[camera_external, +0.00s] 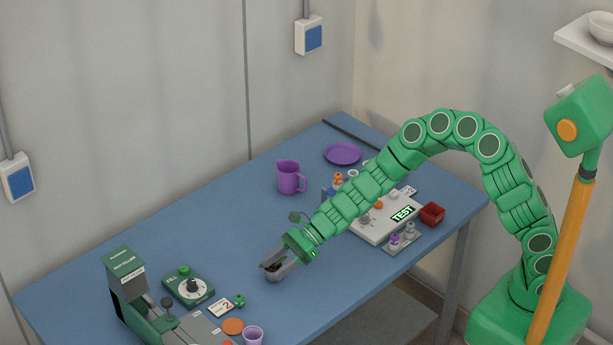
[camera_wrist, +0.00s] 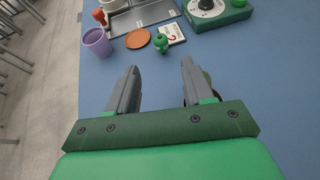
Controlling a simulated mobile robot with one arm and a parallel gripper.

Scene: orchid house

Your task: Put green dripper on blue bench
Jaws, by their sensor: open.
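The blue bench (camera_external: 215,228) is the long blue table top under everything. My gripper (camera_external: 272,267) is open and empty above the bench, to the right of and behind the dripper in the outside view. Its two grey fingers (camera_wrist: 160,67) point toward the dripper in the wrist view.
An orange disc (camera_external: 232,326), a purple cup (camera_external: 253,336), a green dial box (camera_external: 188,287) and a bottling machine (camera_external: 126,275) crowd around the dripper. A purple jug (camera_external: 288,177), a purple plate (camera_external: 342,154) and a test panel (camera_external: 385,220) stand further back. The bench middle is clear.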

